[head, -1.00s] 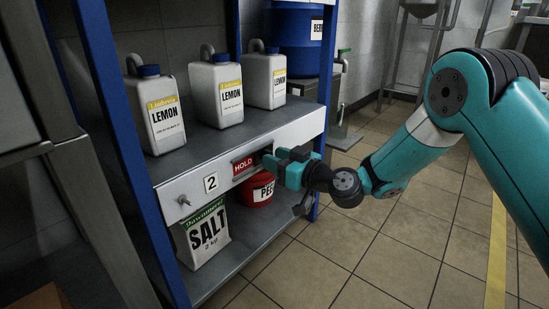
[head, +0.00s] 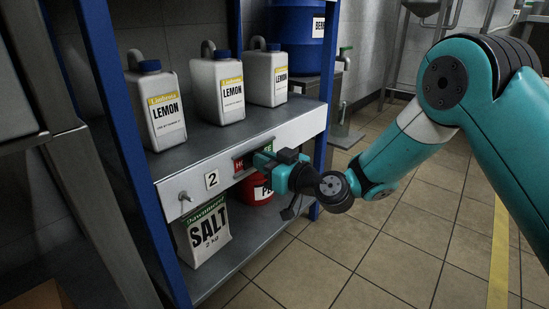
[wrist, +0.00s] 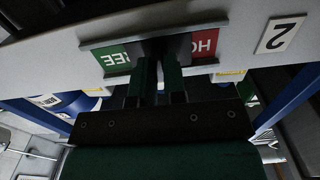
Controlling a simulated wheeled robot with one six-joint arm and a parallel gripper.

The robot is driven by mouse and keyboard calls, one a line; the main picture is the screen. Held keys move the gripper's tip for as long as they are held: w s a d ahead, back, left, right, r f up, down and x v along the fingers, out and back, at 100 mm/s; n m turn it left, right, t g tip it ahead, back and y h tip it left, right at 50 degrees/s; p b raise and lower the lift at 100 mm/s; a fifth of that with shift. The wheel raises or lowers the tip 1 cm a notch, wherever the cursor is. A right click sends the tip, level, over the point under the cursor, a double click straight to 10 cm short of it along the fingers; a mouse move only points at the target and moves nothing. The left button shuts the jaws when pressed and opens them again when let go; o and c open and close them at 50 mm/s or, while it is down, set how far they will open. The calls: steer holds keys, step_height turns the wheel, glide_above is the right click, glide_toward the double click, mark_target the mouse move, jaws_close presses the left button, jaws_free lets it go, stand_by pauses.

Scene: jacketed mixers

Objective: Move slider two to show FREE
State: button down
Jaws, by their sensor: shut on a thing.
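Slider two is a dark sliding piece (wrist: 160,46) on the white shelf edge, in a slot beside the number 2 plate (head: 212,180). My gripper (head: 266,164) is shut on it, and the wrist view shows both fingertips (wrist: 158,68) at it. The red HOLD field (head: 240,164) is partly covered; the wrist view shows its letters "HO" upside down (wrist: 204,44). The green FREE field (wrist: 115,58) is partly uncovered on the other side of the slider. In the head view my gripper hides most of the slider.
White LEMON jugs (head: 160,105) stand on the shelf above. A SALT bag (head: 205,235) and a red tub (head: 256,190) sit on the lower shelf, below and close to my gripper. Blue posts (head: 325,110) frame the shelf. The tiled floor at right is open.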

mark_target(245, 162)
steer(key=shift+s+a, duration=0.95)
steer(key=shift+s, duration=0.3)
steer(key=c, duration=1.2)
jaws_free()
steer(key=shift+o, duration=0.2)
steer(key=shift+s+d, duration=0.2)
steer(key=shift+d, duration=0.1)
steer(key=b+v, duration=1)
steer(key=v, duration=0.6)
steer(key=shift+s+d, duration=0.25)
